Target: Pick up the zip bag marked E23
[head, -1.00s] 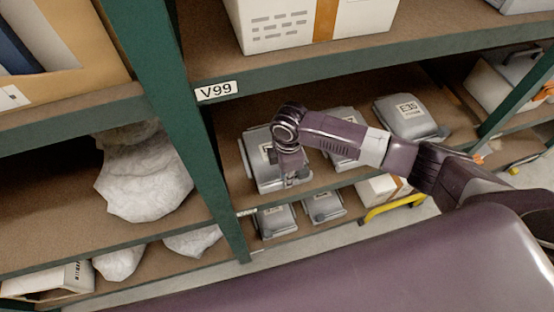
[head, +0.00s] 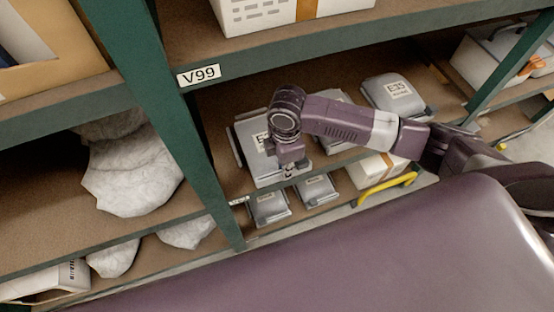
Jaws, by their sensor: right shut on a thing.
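A grey zip bag (head: 249,148) with a white label lies at the left of the middle shelf under the V99 sign. My wrist covers most of its label, so I read only an "E". My right gripper (head: 292,170) points down at the front right edge of this bag and is shut on it. The bag appears to be still on the shelf. Another grey bag (head: 327,97) lies behind my forearm, its label hidden. A third grey bag (head: 385,92) at the right has a label that looks like E35. My left gripper is not in view.
Two grey bags (head: 268,208) (head: 317,188) lie on the lower shelf. A green post (head: 165,110) stands left of the bags. A shelf beam with the V99 sign (head: 199,74) runs above my arm. A yellow bar (head: 388,188) is at lower right.

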